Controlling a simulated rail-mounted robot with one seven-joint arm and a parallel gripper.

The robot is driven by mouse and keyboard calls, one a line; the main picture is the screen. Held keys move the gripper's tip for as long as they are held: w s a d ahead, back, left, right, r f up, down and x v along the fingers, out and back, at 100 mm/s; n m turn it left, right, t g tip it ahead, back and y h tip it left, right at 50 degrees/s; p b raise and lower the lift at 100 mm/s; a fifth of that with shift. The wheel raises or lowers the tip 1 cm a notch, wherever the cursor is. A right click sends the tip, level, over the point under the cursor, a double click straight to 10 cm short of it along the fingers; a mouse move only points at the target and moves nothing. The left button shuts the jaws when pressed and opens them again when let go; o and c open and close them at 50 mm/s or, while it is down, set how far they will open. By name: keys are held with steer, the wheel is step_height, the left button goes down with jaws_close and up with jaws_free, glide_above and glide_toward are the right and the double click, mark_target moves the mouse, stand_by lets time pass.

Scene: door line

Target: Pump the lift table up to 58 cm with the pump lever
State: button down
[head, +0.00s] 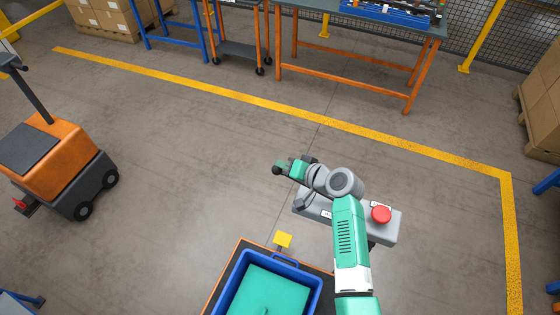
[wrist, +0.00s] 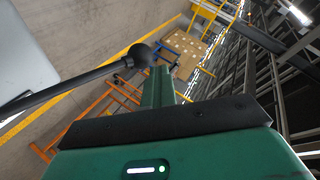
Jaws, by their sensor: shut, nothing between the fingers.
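The lift table (head: 232,262) is at the bottom of the head view, a dark top with an orange edge, partly cut off by the frame. A blue crate (head: 316,289) with a teal block inside stands on it. The pump lever's black ball knob (head: 277,170) shows beside my gripper (head: 295,168). In the wrist view the black lever rod (wrist: 70,88) runs from the left edge up to the knob (wrist: 139,55). My gripper (wrist: 158,85) is shut and empty, its fingers close beside the knob; contact cannot be told. The table's height cannot be read.
A grey box (head: 390,232) with a red button (head: 381,214) lies under my arm. A small yellow plate (head: 283,240) stands at the table's far edge. An orange truck (head: 60,155) is at the left. Open floor lies beyond, up to a yellow line (head: 270,104).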

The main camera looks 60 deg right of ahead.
steer(key=shift+s+r+p, duration=0.25)
steer(key=shift+r+p, duration=0.15)
steer(key=shift+r, duration=0.15)
steer(key=shift+s+r+p, duration=0.2)
steer(key=shift+r+p, duration=0.15)
steer(key=shift+r, duration=0.2)
steer(key=r+p, duration=0.1)
steer(key=s+r+p, duration=0.1)
steer(key=r, duration=0.1)
steer(key=r+p, duration=0.1)
steer(key=p, duration=0.1)
steer(key=shift+s+d+r, duration=0.1)
steer(key=shift+s+r, duration=0.25)
